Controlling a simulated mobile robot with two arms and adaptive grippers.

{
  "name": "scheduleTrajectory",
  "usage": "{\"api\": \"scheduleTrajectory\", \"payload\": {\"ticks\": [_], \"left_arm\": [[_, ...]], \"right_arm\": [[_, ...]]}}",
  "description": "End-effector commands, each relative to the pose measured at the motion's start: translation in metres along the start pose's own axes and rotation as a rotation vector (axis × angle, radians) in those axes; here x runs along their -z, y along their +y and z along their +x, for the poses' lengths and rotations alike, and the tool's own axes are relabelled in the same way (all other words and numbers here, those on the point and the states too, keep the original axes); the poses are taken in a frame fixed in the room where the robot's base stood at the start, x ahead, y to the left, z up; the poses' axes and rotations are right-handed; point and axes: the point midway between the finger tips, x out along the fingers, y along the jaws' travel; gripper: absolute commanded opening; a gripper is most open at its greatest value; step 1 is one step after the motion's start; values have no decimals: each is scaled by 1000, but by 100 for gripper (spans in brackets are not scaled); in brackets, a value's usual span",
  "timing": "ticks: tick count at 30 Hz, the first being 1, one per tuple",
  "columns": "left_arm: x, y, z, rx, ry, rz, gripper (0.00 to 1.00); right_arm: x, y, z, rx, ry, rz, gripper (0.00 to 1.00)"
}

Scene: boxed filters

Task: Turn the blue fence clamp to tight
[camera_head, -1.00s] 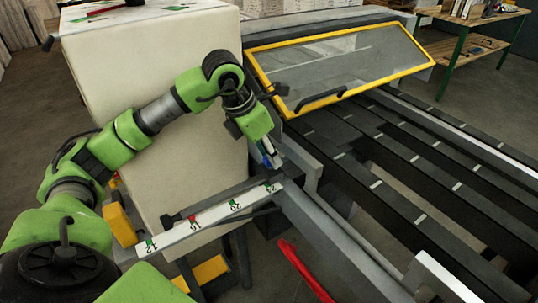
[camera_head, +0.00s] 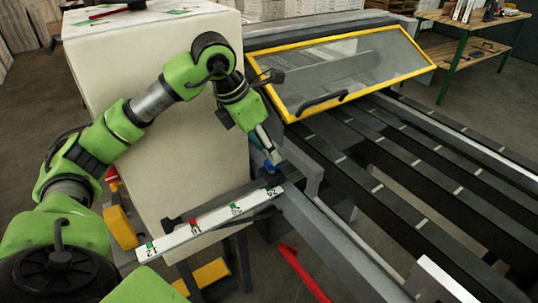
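The blue fence clamp (camera_head: 268,167) shows as a small blue piece at the far end of the white fence scale (camera_head: 211,217), beside the grey rail. My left arm reaches in from the left, and its gripper (camera_head: 272,157) points down at the clamp, with its fingertips at or just above it. The fingers look close together, but they are small and partly overlap the clamp, so I cannot tell whether they grip it. Part of the clamp is hidden by the gripper. My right gripper is not in view.
A large cream cabinet (camera_head: 190,130) stands behind my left arm. A yellow-framed clear guard (camera_head: 340,65) and dark slatted bed (camera_head: 420,165) lie to the right. A red bar (camera_head: 302,272) is low in front. A workbench (camera_head: 475,35) stands at the back right.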

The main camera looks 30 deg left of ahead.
Motion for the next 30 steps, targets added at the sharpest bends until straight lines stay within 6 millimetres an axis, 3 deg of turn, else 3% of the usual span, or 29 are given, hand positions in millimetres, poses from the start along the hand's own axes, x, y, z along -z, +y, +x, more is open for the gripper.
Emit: {"api": "scheduleTrajectory", "payload": {"ticks": [6, 12, 30], "left_arm": [[-1, 1, -47, -3, -4, -1, 44], [0, 0, -71, -1, -2, 0, 44], [0, 0, -76, 0, 0, -1, 44]], "right_arm": [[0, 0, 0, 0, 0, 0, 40], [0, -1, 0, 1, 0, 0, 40], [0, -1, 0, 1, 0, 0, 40]]}}
